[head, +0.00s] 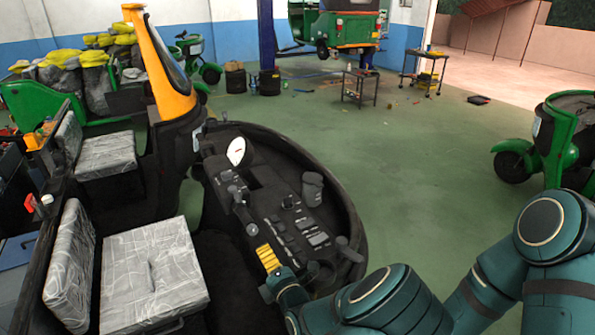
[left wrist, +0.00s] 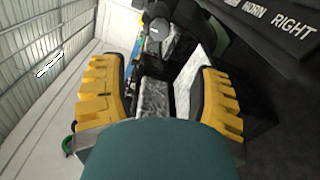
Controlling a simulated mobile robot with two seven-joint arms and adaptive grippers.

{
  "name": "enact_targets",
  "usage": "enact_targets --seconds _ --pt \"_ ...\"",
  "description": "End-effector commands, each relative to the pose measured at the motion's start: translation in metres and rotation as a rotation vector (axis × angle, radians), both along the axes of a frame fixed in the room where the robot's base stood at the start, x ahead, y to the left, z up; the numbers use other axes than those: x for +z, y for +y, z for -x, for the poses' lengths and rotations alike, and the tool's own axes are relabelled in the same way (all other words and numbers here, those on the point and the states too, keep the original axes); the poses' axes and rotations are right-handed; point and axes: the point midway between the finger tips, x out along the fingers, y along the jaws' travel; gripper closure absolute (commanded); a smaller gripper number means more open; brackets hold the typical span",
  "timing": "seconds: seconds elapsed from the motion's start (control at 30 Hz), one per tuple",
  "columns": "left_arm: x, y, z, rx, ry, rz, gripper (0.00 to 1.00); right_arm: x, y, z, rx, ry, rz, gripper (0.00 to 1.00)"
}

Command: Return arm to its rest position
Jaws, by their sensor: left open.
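My left gripper (head: 268,258) shows yellow finger pads at the near edge of a dark control panel (head: 285,215) with switches, knobs and levers. In the left wrist view the two yellow fingers (left wrist: 160,92) stand wide apart with nothing between them but the distant seats. My teal arm reaches in from the lower right of the head view, bent at its joints. The panel's white lettering (left wrist: 280,15) shows at the top right of the wrist view, close to the gripper. Whether the gripper touches the panel cannot be told. My right gripper is out of view.
Plastic-wrapped seats (head: 155,275) lie left of the panel. A round white gauge (head: 236,151) and an orange post (head: 160,65) stand beyond it. A green vehicle (head: 570,130) is at the right. The green floor (head: 420,170) between is largely clear, with carts farther back.

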Motion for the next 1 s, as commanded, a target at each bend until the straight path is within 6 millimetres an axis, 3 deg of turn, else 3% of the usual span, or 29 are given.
enact_targets --seconds 0.13,0.23,0.4,0.5,0.57,0.7,0.8,0.93,0.97,1.0 --pt "-0.024 0.023 0.014 0.096 0.023 0.097 0.37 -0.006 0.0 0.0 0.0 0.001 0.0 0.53" --pt "-0.062 0.053 0.042 0.256 0.047 0.258 0.37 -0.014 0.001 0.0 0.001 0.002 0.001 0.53" --pt "-0.143 0.093 0.12 0.657 0.049 0.628 0.37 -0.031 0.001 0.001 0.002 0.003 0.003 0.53" --pt "-0.187 0.095 0.173 0.943 0.002 0.861 0.37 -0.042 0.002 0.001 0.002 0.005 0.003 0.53" --pt "-0.212 0.087 0.205 1.142 -0.05 1.008 0.37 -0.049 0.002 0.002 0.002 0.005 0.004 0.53" --pt "-0.256 0.044 0.266 1.668 -0.272 1.337 0.37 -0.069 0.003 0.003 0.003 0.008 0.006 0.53" --pt "-0.27 0.006 0.283 2.042 -0.514 1.515 0.37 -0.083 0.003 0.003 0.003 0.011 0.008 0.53" --pt "-0.273 -0.031 0.277 2.495 -0.935 1.649 0.37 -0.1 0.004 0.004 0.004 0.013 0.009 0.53" --pt "-0.273 -0.035 0.272 -2.418 0.977 -1.554 0.37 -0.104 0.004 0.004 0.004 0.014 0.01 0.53" --pt "-0.271 -0.039 0.265 -2.303 1.02 -1.429 0.37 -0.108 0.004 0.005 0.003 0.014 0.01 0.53"
